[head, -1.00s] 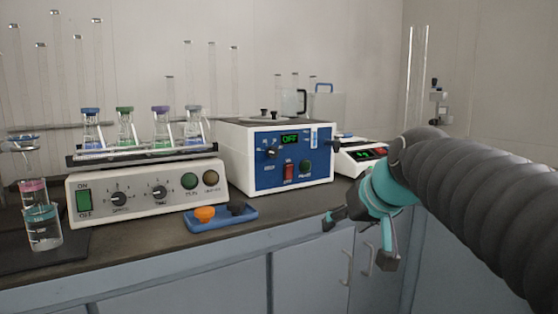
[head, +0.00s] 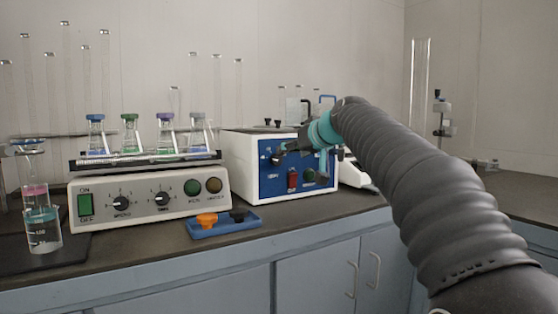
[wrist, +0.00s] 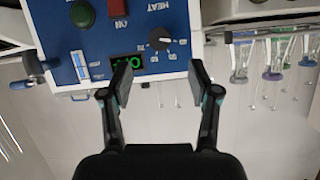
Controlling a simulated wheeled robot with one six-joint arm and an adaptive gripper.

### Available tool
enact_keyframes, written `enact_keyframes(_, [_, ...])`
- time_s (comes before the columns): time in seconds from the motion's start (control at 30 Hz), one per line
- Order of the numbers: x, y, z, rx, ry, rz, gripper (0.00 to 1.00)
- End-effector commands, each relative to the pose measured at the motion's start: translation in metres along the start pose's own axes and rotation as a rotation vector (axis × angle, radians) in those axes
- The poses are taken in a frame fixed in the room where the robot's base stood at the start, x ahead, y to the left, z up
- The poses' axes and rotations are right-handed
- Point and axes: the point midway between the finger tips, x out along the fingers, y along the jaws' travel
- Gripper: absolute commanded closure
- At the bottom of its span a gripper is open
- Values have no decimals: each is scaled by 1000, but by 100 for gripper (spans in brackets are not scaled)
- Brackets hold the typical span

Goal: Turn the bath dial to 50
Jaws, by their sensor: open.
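The bath is a white box with a blue front panel (head: 268,180), standing on the counter in the middle of the head view. Its black dial (wrist: 160,39), with a white pointer and a ring of printed numbers, shows in the wrist view, ahead of and between my fingertips. I cannot read the dial's setting clearly. A green-lit display (wrist: 127,62) sits beside the dial. My gripper (wrist: 160,85) is open and empty, apart from the dial. In the head view my gripper (head: 280,152) is in front of the panel's upper part and hides the display.
A red switch (wrist: 115,8) and a green button (wrist: 82,14) are on the same panel. A shaker (head: 150,200) with several flasks stands left. A blue tray (head: 222,228) with orange and black pieces lies in front. A white balance (head: 355,175) is right of the bath.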

Motion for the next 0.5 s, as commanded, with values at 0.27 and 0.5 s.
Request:
enact_keyframes(0.27, [53, 0, 0, 0, -2, 0, 39])
enact_keyframes(0.5, [82, 0, -1, 1, 0, 0, 39])
